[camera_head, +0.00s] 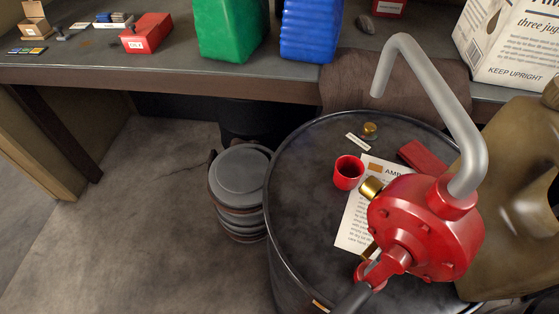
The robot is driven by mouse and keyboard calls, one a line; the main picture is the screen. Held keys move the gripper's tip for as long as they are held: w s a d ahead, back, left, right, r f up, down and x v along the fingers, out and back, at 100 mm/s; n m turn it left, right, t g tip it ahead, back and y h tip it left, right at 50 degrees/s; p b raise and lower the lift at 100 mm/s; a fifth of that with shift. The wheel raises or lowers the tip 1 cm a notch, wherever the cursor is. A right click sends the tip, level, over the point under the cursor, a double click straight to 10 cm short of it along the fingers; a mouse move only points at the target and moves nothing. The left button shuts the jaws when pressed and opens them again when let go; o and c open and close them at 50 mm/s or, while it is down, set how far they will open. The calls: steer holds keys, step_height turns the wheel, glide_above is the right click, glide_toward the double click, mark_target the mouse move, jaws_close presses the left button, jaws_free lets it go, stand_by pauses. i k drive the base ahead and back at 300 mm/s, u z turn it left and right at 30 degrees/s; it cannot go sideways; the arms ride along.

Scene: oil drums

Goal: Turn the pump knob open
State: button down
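A red rotary pump (425,225) with a bent grey spout (440,105) stands on top of a dark oil drum (310,165). A small brass knob (371,188) sticks out from the pump's upper left side, facing the red cup. From this view I cannot tell how far the knob is turned. My gripper is not in view.
On the drum lie a red cup (348,172), a printed sheet (352,225), a brass cap (370,130) and a red block (421,158). An olive can (510,190) stands close at right. Behind is a bench (170,75) with green and blue canisters.

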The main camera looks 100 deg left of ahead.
mark_target(372, 187)
steer(key=k, duration=0.85)
steer(key=u, duration=1.95)
steer(key=i, duration=0.5)
steer(key=z, duration=0.05)
steer(key=k, duration=1)
steer(key=u, duration=1.55)
steer(key=i, duration=1)
steer(key=z, duration=1.1)
